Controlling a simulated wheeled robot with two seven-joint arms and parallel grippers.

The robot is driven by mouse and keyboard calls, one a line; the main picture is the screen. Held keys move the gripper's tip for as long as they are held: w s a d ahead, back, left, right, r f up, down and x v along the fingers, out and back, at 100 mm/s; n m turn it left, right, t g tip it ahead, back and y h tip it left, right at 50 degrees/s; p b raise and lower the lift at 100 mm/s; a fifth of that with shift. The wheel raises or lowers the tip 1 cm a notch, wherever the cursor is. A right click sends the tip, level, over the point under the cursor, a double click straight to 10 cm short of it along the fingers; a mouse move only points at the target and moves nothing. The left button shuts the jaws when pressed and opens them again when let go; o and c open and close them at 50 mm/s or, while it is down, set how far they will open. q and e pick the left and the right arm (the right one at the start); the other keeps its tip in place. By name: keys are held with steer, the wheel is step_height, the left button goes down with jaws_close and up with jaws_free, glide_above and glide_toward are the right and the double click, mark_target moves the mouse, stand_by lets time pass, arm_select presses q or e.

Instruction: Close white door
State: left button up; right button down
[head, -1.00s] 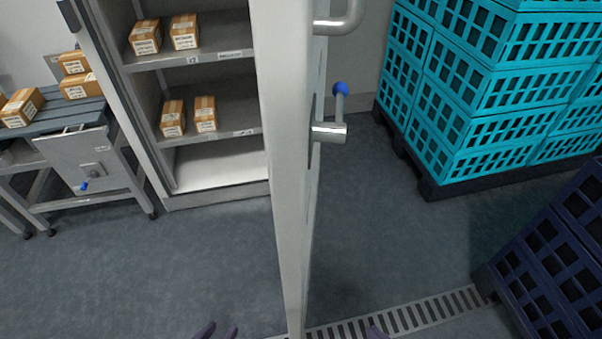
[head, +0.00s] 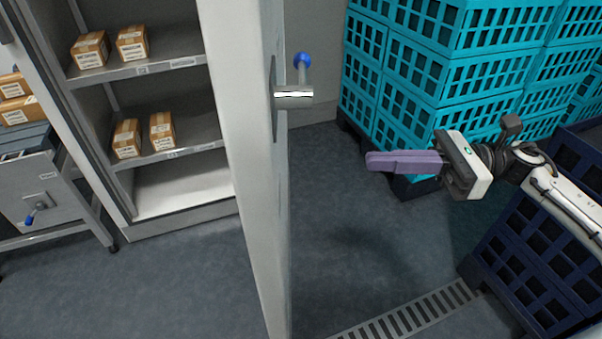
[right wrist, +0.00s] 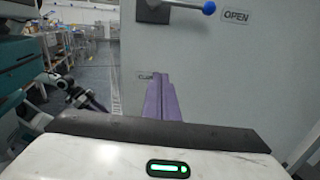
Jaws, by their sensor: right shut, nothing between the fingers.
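The white door (head: 237,130) stands open in the head view, seen almost edge-on, to the right of the shelf cabinet. Its metal handle (head: 293,97) with a blue knob is on the right face. My right gripper (head: 370,161) is shut and empty, to the right of the door and apart from it, with its purple fingers pointing left. In the right wrist view the purple fingers (right wrist: 163,98) are together and point at the door face (right wrist: 230,85), below the handle bar (right wrist: 185,5) and left of an OPEN label. My left gripper is not in the head view.
The cabinet (head: 183,190) holds small cartons on its shelves. Stacked turquoise crates (head: 400,70) stand at the back right, and dark blue crates (head: 530,250) at the right beside my right arm. A floor drain (head: 420,312) crosses the front. Floor between door and crates is clear.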

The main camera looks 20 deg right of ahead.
steer(key=p+x, duration=0.3)
steer(key=x, duration=1)
steer(key=shift+s+a+n+g, duration=0.3)
steer(key=shift+a+n+g, duration=0.1)
steer(key=shift+a, duration=0.05)
steer(key=shift+a, duration=0.15)
